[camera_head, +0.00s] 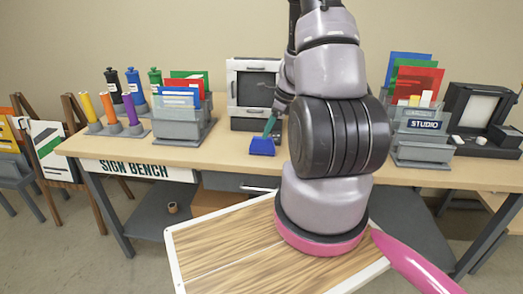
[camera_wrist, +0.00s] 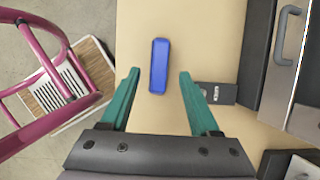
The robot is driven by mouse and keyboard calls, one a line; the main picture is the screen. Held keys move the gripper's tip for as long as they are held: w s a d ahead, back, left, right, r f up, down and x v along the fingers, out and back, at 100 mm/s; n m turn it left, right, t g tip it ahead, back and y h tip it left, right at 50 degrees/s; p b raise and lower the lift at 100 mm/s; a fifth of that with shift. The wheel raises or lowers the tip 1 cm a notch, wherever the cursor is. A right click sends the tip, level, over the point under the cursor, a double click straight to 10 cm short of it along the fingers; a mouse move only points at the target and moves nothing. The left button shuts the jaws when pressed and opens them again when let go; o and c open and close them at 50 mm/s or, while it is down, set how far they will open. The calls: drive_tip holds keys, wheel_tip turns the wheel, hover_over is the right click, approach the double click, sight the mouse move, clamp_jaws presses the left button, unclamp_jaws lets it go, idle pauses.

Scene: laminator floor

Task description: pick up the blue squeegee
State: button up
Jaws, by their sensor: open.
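The blue squeegee (camera_head: 262,146) lies on the sign bench (camera_head: 225,156) near its front edge, in front of the grey laminator-like machine. In the wrist view the squeegee (camera_wrist: 159,60) is a plain blue bar, its long side running up and down the picture. My gripper (camera_wrist: 159,75) is open, with one teal finger to each side of the squeegee's line and clear space on both sides. In the head view a teal finger (camera_head: 270,124) shows just above and behind the squeegee; the rest of the gripper is mostly hidden by my arm.
File holders (camera_head: 185,122) and coloured bottles stand left. A STUDIO holder (camera_head: 420,140) stands right.

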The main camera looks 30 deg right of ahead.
drive_tip(key=x, duration=0.4)
drive_tip(key=shift+w+a+f, duration=0.1)
drive_tip(key=shift+a+f, duration=0.15)
drive_tip(key=shift+f, duration=0.05)
clamp_jaws()
wheel_tip(320, 180, up, 10)
idle(0.4)
